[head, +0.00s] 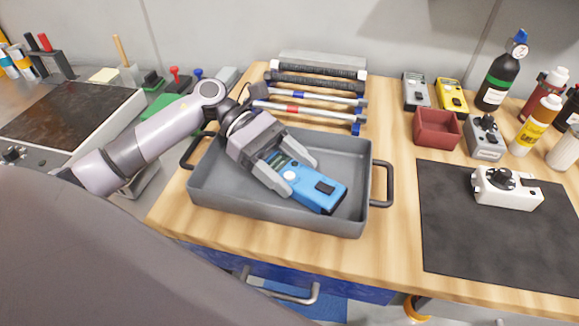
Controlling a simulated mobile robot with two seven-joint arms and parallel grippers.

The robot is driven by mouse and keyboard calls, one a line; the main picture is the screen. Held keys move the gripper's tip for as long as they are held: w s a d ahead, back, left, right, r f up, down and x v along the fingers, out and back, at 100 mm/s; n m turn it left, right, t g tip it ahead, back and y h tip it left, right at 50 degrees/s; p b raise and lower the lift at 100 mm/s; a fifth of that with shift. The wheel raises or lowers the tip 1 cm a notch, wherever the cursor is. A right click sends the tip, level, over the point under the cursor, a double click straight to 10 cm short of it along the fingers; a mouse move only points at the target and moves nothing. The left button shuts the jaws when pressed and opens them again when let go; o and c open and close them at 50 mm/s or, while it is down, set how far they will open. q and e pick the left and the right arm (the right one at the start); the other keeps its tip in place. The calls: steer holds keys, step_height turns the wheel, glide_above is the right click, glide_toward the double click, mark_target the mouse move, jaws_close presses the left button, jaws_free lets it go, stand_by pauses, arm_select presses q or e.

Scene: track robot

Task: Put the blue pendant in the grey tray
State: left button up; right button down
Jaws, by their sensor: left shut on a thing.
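The blue pendant (318,191) is a blue handheld box with a dark patch near its end. It is inside the outline of the grey tray (230,203), tilted toward the lower right. My left gripper (283,176) is shut on the pendant's upper-left end, its two fingers on either side. I cannot tell whether the pendant touches the tray floor. The grey tray has a dark handle at each side and stands on the wooden bench. My right gripper is not in view.
To the right are a dark mat (480,245) with a white device (507,187), a red box (437,129), a yellow meter (452,96) and bottles (502,72). A hotplate-like unit (70,115) stands at left.

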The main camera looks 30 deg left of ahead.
arm_select(q)
steer(key=o, duration=1.2)
steer(key=shift+f, duration=0.1)
steer(key=shift+o, duration=0.2)
steer(key=shift+r+p, duration=0.3)
steer(key=shift+p, duration=0.1)
steer(key=b+v, duration=0.2)
steer(key=v, duration=0.9)
steer(key=shift+f+b, duration=0.2)
steer(key=shift+b, duration=0.15)
steer(key=shift+a+r, duration=0.15)
steer(key=shift+a, duration=0.15)
steer(key=shift+a+r, duration=0.1)
steer(key=shift+a, duration=0.05)
